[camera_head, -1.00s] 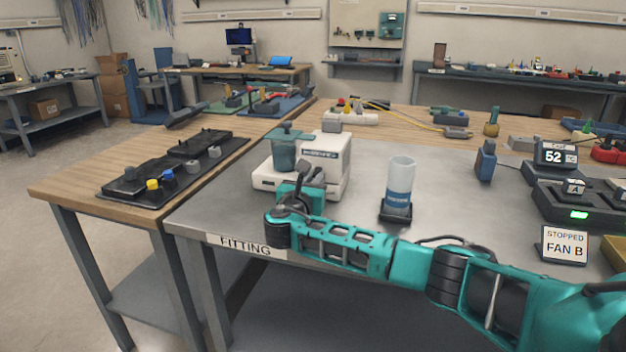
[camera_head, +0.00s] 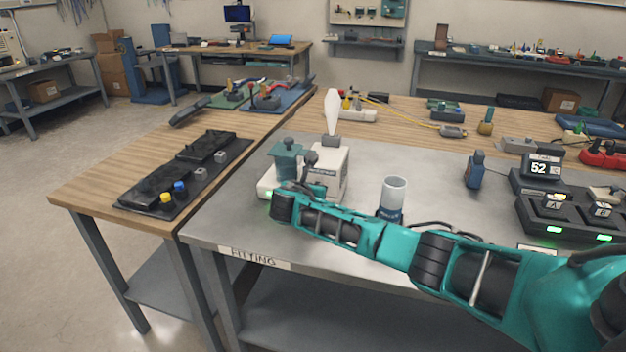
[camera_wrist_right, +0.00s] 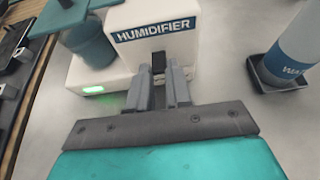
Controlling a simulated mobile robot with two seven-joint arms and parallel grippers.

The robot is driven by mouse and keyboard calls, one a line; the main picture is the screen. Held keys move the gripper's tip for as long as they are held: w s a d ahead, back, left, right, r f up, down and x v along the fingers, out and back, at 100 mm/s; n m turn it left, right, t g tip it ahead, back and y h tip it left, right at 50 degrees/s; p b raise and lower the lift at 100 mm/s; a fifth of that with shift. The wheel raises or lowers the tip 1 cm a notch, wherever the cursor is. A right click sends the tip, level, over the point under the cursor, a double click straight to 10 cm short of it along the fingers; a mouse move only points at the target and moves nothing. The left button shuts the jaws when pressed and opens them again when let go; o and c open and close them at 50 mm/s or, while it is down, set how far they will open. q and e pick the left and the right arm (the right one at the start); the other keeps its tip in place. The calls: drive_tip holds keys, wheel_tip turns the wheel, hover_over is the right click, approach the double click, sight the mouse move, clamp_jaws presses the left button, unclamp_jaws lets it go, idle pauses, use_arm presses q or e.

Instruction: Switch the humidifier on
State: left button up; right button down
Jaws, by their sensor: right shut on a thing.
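The humidifier (camera_head: 325,165) is a white box on the grey metal table, with a blue "HUMIDIFIER" label on its front (camera_wrist_right: 185,45) and a teal tank (camera_head: 286,163) at its left. A white plume (camera_head: 332,110) stands above its top outlet. A green light (camera_wrist_right: 93,90) glows on its base. My right gripper (camera_wrist_right: 158,88) is at the front face below the label, shut on a small black switch (camera_wrist_right: 158,62). In the head view my right arm hides the switch and part of the front. My left gripper is not in view.
A clear cup with a blue label (camera_head: 393,198) stands right of the humidifier, close to my right arm. A dock (camera_head: 530,215) with lit green lights is at the right. A black tray with knobs (camera_head: 150,200) lies on the wooden table at the left.

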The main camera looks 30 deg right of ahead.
drive_tip(key=shift+r, duration=0.1)
idle(0.3)
drive_tip(key=c, duration=1)
unclamp_jaws()
drive_tip(key=shift+c, duration=0.2)
drive_tip(key=v, duration=1.3)
drive_tip(key=shift+r, duration=0.25)
drive_tip(key=shift+w+d, duration=0.1)
drive_tip(key=shift+d, duration=0.05)
